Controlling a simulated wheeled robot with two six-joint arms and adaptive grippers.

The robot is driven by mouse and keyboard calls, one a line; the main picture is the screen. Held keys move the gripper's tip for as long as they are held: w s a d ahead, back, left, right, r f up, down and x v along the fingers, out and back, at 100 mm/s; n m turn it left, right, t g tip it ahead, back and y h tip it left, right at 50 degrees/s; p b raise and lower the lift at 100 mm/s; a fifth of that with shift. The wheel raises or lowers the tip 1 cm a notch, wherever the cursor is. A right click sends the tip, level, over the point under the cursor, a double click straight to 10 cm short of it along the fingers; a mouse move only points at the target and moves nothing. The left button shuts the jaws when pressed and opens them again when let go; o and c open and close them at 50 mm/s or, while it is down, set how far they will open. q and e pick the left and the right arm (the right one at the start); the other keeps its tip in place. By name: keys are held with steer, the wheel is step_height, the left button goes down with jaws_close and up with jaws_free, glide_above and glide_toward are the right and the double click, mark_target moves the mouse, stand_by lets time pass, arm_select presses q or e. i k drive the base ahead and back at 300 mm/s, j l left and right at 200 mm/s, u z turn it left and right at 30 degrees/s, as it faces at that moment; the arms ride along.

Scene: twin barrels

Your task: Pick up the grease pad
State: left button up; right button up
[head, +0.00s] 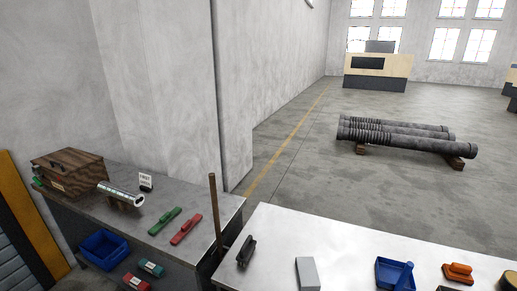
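Which item is the grease pad I cannot tell for certain. On the white table (345,238) at the bottom right lies an orange-handled pad (458,272) near the right edge. A black item with a handle (246,250) lies at the table's left end. A light grey block (307,273) and a blue tray with a blue handled tool (394,274) lie between them. A dark round thing at the bottom right is partly cut off. Neither of my grippers is in view.
A grey bench (190,193) on the left bears a wooden box (68,172), a small cylinder on a stand (122,195), and green and red tools. A wooden pole (215,215) stands between bench and table. Dark barrels (400,136) lie on the open floor beyond.

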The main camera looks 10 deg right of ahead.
mark_target(458, 273)
steer(key=z, duration=2)
